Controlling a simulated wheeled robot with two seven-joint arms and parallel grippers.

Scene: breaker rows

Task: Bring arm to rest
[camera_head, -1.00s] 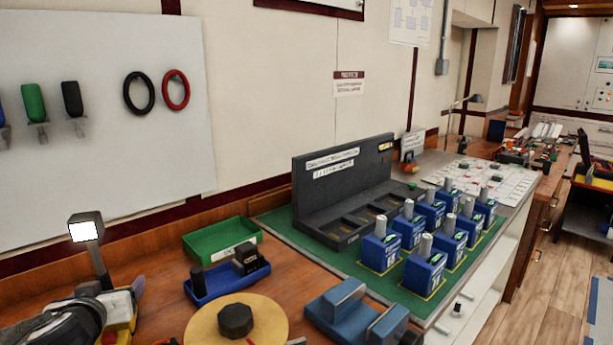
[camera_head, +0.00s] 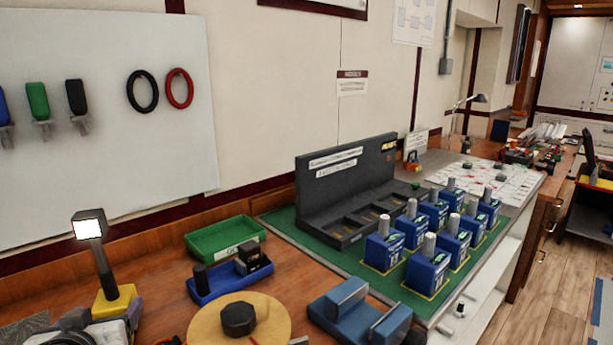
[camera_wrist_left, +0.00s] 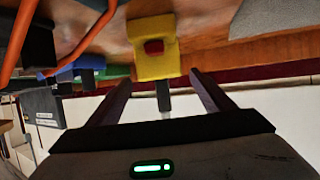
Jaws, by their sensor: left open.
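My left arm shows only partly at the bottom left corner of the head view, its gripper (camera_head: 78,333) near the lower edge beside the small lamp. The lamp's yellow base (camera_wrist_left: 153,55) lies beyond the fingertips in that view, which is turned upside down. In the head view the lamp (camera_head: 105,260) stands upright on its yellow base with its square head lit. My right gripper is in neither view.
The wooden bench holds a green tray (camera_head: 225,252), a blue tray (camera_head: 215,291), a round yellow disc with a dark knob (camera_head: 238,319) and a blue fixture (camera_head: 335,310). Several blue breakers (camera_head: 427,270) stand in rows on a green mat (camera_head: 285,222) before a dark rack (camera_head: 350,182).

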